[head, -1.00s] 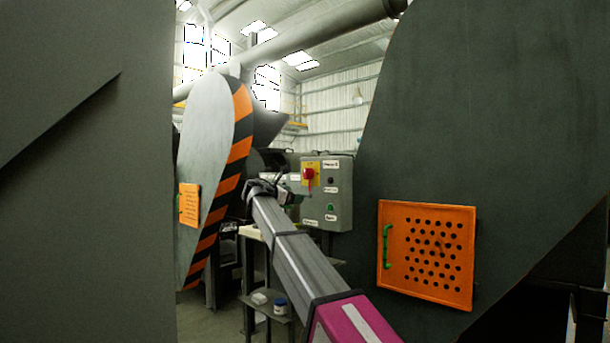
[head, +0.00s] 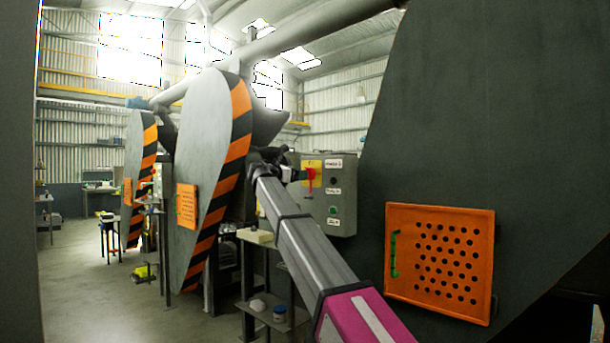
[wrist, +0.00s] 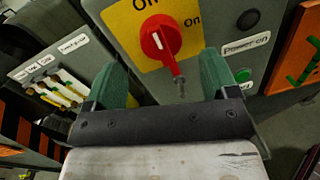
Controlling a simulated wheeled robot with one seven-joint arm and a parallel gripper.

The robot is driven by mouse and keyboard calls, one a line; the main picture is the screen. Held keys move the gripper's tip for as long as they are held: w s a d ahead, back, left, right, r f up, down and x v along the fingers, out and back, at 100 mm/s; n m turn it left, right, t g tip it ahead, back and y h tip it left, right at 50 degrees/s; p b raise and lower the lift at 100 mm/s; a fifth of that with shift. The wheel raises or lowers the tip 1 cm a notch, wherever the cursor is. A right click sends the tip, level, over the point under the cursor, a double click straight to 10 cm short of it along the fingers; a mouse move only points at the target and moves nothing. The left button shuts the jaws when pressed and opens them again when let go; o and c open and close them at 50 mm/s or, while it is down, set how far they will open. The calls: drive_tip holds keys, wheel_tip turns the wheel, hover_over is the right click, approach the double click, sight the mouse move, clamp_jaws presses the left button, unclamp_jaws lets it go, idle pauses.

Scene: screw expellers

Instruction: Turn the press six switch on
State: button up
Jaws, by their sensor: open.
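The red rotary switch (wrist: 160,42) sits on a yellow plate (wrist: 125,20) marked "On" on a grey control box. Its handle points down and slightly right in the wrist view. In the head view the red switch (head: 311,177) is on the front of the control box (head: 338,200). My gripper (wrist: 165,80), with green fingers, is open and empty in front of the switch. The handle's lower end shows between the fingers, with no clear contact. In the head view my gripper (head: 290,173) is just left of the switch. The press number is too small to read.
A black button (wrist: 248,19) and a green button (wrist: 242,75) are right of the switch. Another panel with small switches (wrist: 60,88) is at left. A large dark guard with an orange perforated panel (head: 440,262) stands right. Open floor (head: 90,290) lies left.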

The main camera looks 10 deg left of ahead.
drive_tip(key=shift+x, duration=2.45)
drive_tip(key=c, duration=0.9)
